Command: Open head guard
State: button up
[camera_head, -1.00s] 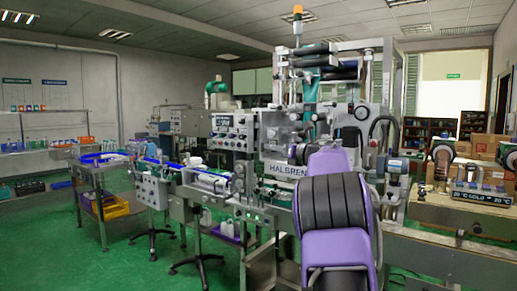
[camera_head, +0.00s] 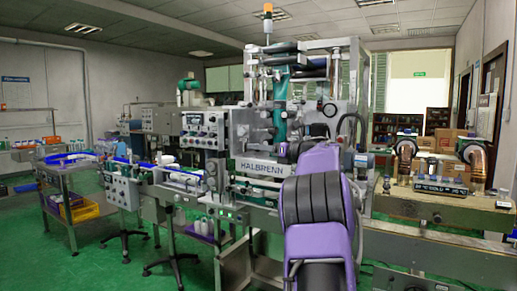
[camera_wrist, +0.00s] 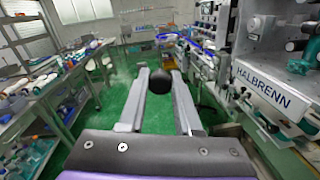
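The sleeve applicator (camera_head: 262,166), marked HALBRENN, stands in the middle of the head view. Its upper head (camera_head: 300,75) is a metal frame with dark rollers and a teal sleeve band. I cannot clearly pick out the head guard or its handle. In the wrist view the machine's nameplate (camera_wrist: 270,92) is at the right, beside my gripper. My gripper (camera_wrist: 159,75) has its two fingers spread apart. A black round thing (camera_wrist: 160,83) shows between them; I cannot tell whether it touches them. My purple arm hides the gripper in the head view.
A conveyor (camera_head: 170,176) runs left from the machine. A control box (camera_head: 203,132) is on its left. A bench (camera_head: 430,211) with copper-coloured parts stands at the right. In the wrist view, a cluttered bench (camera_wrist: 30,105) is at the left. Green floor (camera_head: 90,262) is open at the lower left.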

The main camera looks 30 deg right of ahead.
jog(key=o, duration=0.5)
jog(key=shift+c, duration=0.2)
jog(key=shift+s, duration=0.1)
jog(key=b+v, duration=0.1)
jog(key=v, duration=1.6)
